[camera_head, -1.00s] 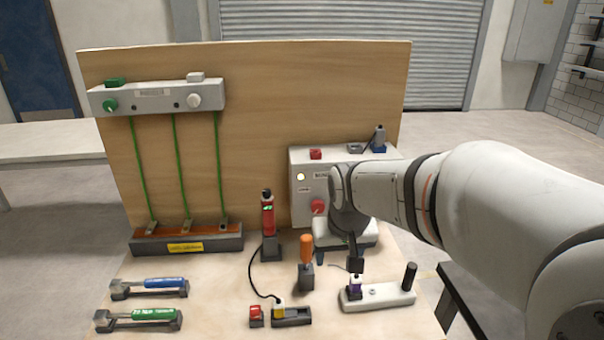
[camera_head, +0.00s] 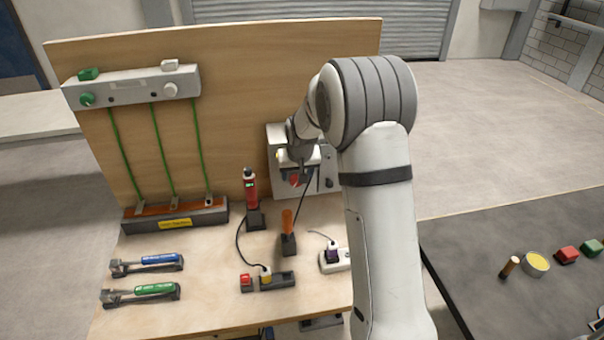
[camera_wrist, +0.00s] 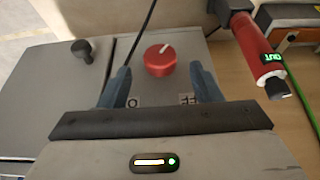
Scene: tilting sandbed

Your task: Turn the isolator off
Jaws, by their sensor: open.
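The isolator is a light grey box (camera_head: 325,187) at the right of the wooden board, partly hidden by my arm. Its red rotary knob (camera_wrist: 158,66) carries a white mark at the upper right in the wrist view. An "O" label (camera_wrist: 132,101) and another label (camera_wrist: 187,99) lie below the knob there, to left and right. The knob also shows in the head view (camera_head: 295,181), just below my gripper (camera_head: 296,168). My gripper (camera_wrist: 161,72) is open, one finger on each side of the knob. I see gaps beside the knob, but cannot tell the remaining depth.
A red tester (camera_head: 250,188) stands left of the box, and an orange-handled tool (camera_head: 287,221) stands in front. A black knob (camera_wrist: 84,48) is left of the red knob in the wrist view. Plugs and locks lie on the bench. A dark table (camera_head: 465,245) is at right.

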